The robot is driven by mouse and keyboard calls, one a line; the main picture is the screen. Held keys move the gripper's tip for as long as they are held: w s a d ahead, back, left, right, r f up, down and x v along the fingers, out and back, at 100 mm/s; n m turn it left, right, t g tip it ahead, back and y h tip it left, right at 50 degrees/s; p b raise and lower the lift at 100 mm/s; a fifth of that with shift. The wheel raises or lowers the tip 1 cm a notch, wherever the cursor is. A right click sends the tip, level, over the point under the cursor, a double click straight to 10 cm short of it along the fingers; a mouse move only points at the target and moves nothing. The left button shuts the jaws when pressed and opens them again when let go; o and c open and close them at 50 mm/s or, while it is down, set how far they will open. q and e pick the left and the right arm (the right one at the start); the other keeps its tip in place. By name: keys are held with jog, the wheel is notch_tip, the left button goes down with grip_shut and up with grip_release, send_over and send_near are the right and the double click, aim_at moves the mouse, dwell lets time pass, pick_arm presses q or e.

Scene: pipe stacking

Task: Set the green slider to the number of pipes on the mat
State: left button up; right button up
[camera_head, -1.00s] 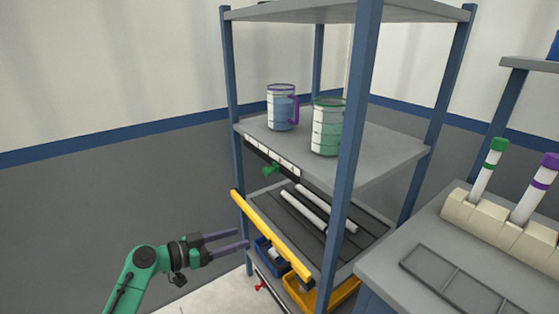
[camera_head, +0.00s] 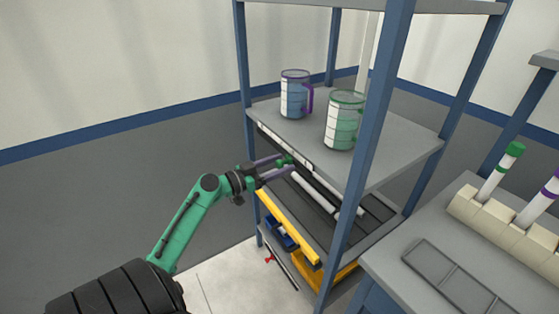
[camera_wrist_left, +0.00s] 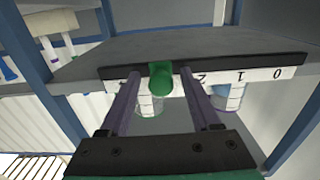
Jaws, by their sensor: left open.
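The green slider (camera_head: 287,160) sits on a white number strip along the front edge of the middle shelf. In the left wrist view the green knob (camera_wrist_left: 160,80) lies to the left of the 2; 1 and 0 are further right. My left gripper (camera_head: 283,169) is open, its purple fingers reaching to the knob. In the wrist view the fingers (camera_wrist_left: 160,96) stand on either side of the knob, with gaps. White pipes (camera_head: 312,192) lie on the dark ribbed mat (camera_head: 376,207) on the shelf below; the upper shelf partly hides them. My right gripper is out of view.
Two marked jugs, one purple-handled (camera_head: 294,96) and one green (camera_head: 342,122), stand on the middle shelf. A yellow bar (camera_head: 288,228) fronts the mat shelf. Blue (camera_head: 282,234) and yellow bins are below. A blue post (camera_head: 368,120) stands right of the gripper.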

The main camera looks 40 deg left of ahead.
pick_arm(q)
grip_shut()
dwell(1.4)
